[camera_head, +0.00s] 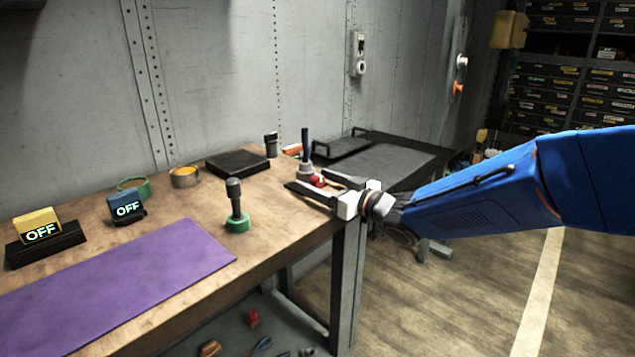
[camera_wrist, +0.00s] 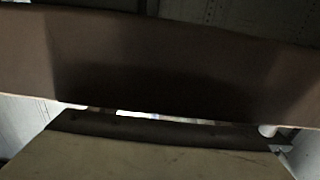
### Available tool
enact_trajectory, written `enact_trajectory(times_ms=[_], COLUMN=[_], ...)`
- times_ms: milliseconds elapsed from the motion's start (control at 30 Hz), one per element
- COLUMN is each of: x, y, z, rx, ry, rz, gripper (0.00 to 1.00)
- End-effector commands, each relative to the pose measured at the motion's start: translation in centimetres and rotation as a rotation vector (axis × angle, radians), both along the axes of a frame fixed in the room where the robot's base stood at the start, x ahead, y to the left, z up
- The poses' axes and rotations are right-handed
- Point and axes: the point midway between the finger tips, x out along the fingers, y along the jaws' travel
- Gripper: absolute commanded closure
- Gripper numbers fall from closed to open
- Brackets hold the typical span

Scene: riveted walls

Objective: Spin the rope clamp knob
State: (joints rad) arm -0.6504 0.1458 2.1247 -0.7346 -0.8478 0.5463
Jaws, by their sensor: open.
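I cannot tell for certain which thing is the rope clamp knob. A small red part (camera_head: 317,181) lies at the right end of the bench, beside the grey base of an upright blue-handled piece (camera_head: 305,145). My gripper (camera_head: 303,180) is open, low over the bench's right end. Its two dark fingers point left, and the red part shows between them. I cannot tell whether they touch it. In the wrist view a broad brown band and a pale surface fill the close range, and no knob is recognisable there.
A black-handled piece on a green base (camera_head: 237,212) stands left of my gripper. A purple mat (camera_head: 115,285), yellow and blue OFF boxes, tape rolls and a black block (camera_head: 237,163) are on the wooden bench. A dark table (camera_head: 385,165) stands behind. Open floor lies right.

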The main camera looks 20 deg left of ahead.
Motion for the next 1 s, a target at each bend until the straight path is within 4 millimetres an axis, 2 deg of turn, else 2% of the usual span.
enact_trajectory(times_ms=[267, 1000], x=[-0.2, -2.0], y=[-0.5, -4.9], z=[0.1, 0.0], rx=[0.001, 0.0], ry=[-0.001, 0.0], rz=[0.0, 0.0], gripper=[0.31, 0.31])
